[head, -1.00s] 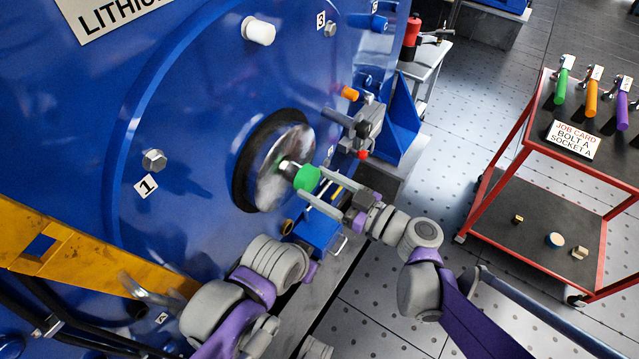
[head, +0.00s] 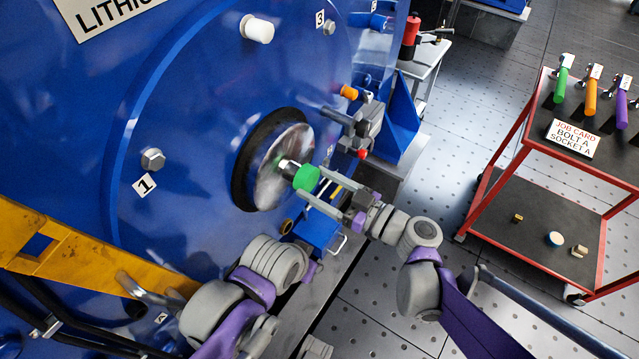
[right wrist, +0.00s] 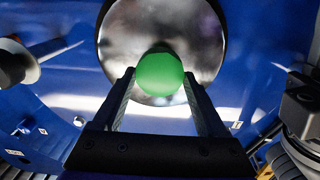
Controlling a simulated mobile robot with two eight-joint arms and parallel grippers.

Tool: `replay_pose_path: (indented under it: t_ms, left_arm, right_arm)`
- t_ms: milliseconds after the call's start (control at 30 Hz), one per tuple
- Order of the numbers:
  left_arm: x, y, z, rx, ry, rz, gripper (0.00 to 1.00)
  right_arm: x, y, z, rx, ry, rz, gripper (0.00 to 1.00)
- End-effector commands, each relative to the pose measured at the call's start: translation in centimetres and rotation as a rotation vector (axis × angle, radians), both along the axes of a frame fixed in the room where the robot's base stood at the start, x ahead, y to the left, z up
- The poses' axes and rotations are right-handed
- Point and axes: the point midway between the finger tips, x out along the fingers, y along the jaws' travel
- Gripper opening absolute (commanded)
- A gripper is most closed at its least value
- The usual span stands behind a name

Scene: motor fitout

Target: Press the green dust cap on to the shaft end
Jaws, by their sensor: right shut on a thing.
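The green dust cap (head: 306,178) is between the fingertips of my right gripper (head: 311,190), which is shut on it. The shaft end (head: 287,167) is a short stub at the middle of a shiny round plate (head: 268,185) on the blue motor. In the head view the cap lies right against the stub; I cannot tell how far it is on. In the right wrist view the cap (right wrist: 160,74) stands before the plate (right wrist: 205,40) and hides the stub. My left arm's links show low in the head view, but its gripper is not visible.
Close to the right gripper are a blue box (head: 318,231) below and a grey fitting with a red tip (head: 362,138) above. A yellow beam (head: 85,262) crosses the lower left. A red cart (head: 500,165) with coloured handles stands at the right, with open floor before it.

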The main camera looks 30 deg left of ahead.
Motion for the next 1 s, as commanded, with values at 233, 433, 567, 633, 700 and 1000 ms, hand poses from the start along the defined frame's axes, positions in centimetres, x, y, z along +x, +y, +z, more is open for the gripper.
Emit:
replay_pose_path:
  t_ms: [233,433,567,633,700,1000]
  left_arm:
    - [0.0,0.0,0.0,0.0,0.0,0.0,0.44]
    - [0.0,0.0,0.0,0.0,0.0,0.0,0.44]
    - [0.0,0.0,0.0,0.0,0.0,0.0,0.44]
    - [0.0,0.0,0.0,0.0,0.0,0.0,0.44]
    - [0.0,0.0,0.0,0.0,0.0,0.0,0.44]
    - [0.0,0.0,-0.1,0.0,0.0,0.0,0.44]
  right_arm:
    - [0.0,0.0,0.0,0.0,0.0,0.0,0.23]
    - [0.0,0.0,0.0,0.0,0.0,0.0,0.23]
    - [0.0,0.2,0.0,0.0,0.0,0.0,0.23]
    - [0.0,0.3,0.0,0.0,0.0,0.0,0.23]
    - [0.1,0.5,0.0,0.0,0.0,0.001,0.23]
    - [0.1,1.3,0.0,0.0,0.0,0.001,0.23]
